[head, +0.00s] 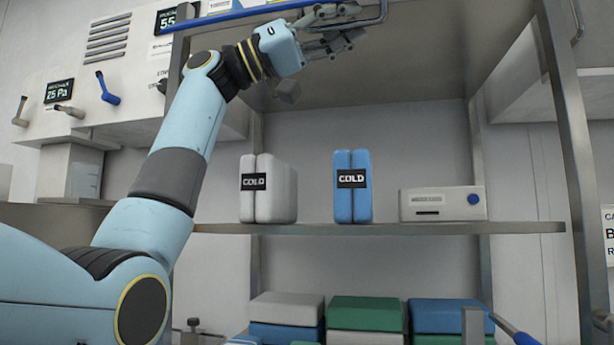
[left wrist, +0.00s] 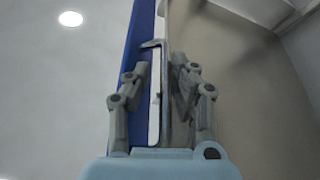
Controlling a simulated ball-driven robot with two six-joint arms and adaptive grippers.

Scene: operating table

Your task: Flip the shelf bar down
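The shelf bar (head: 372,21) is a thin bluish rail with a bent right end, at the front of the top shelf in the head view. It stands beside a blue strip (head: 225,16) along the shelf front. My left gripper (head: 340,25) is raised to the bar, its grey fingers overlapping it. In the left wrist view, the fingers (left wrist: 160,70) stand apart, one on each side of the thin grey bar (left wrist: 165,105). The blue strip (left wrist: 128,60) runs behind the left finger. I cannot tell whether a finger touches the bar.
The middle shelf (head: 400,229) holds a white COLD pack (head: 283,190), a blue COLD pack (head: 354,205) and a white box (head: 430,205). Folded stacks (head: 365,315) lie below. A steel post (head: 570,150) bounds the right side. A panel with levers (head: 108,90) is at left.

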